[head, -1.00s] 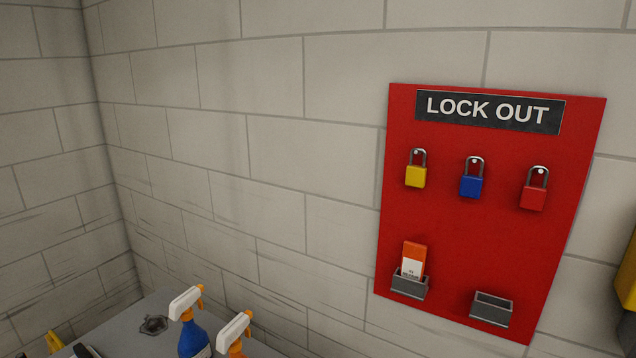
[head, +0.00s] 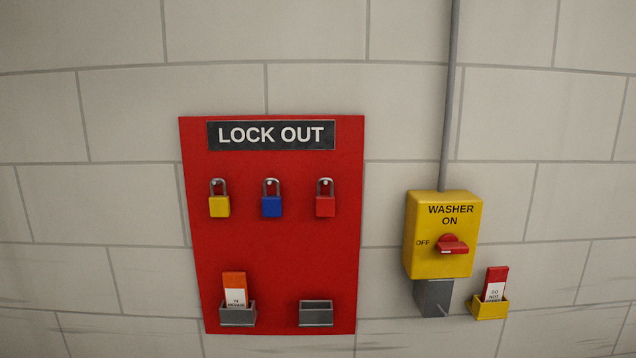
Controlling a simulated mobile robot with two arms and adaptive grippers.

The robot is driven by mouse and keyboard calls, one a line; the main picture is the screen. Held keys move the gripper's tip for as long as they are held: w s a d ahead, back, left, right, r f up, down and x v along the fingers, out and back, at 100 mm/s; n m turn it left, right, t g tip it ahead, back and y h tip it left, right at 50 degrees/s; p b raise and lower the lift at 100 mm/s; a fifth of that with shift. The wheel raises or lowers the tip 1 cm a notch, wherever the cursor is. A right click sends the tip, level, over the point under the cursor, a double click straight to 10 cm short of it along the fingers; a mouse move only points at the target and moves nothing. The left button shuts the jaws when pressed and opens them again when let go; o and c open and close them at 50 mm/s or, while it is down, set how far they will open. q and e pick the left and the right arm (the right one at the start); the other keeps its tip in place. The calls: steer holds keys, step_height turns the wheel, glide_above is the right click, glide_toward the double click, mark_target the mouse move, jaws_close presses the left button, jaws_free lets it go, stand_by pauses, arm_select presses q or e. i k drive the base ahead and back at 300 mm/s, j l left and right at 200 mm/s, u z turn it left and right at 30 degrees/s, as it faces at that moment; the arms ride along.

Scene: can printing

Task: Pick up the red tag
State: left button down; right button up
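A red tag (head: 496,279) with a white label stands upright in a small yellow holder (head: 490,309) on the wall, at the lower right of the head view. The label's lettering is small and appears to read "DO NOT" at its top. The tag's lower end is hidden inside the holder. Neither of my grippers shows in the head view.
A yellow washer switch box (head: 437,262) with a red knob (head: 452,246) is left of the tag, under a grey conduit (head: 450,90). A red lockout board (head: 270,245) holds three padlocks, an orange tag (head: 235,286) and an empty grey holder (head: 316,315).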

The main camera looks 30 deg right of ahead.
mark_target(496, 277)
steer(key=z, duration=2)
